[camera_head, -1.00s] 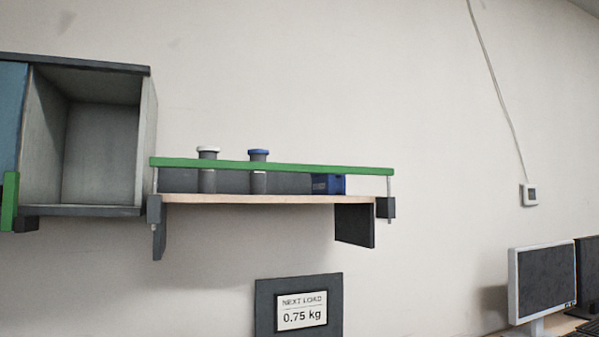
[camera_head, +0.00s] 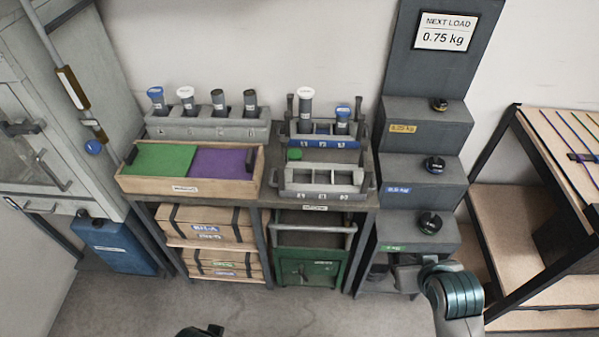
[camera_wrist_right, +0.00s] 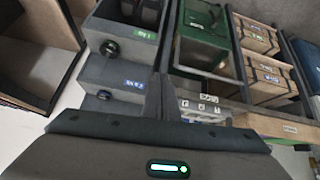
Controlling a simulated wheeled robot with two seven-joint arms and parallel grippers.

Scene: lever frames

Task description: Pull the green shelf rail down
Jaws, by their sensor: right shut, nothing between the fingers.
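My right gripper (camera_head: 392,272) is low at the right in the head view, in front of the stepped grey stand. It is shut and empty. In the right wrist view, its dark body fills the bottom and its fingers (camera_wrist_right: 163,85) point away toward the bench. A small dark part at the bottom edge of the head view may belong to my left gripper (camera_head: 200,331); its fingers cannot be made out.
The stepped grey stand (camera_head: 425,175) holds black knobbed weights. A bench (camera_head: 335,200) carries bottle racks and a wooden tray (camera_head: 190,187); wooden boxes (camera_head: 210,225) and a green crate (camera_head: 305,268) sit below. A black-framed rack (camera_head: 510,210) stands right. Floor in front is clear.

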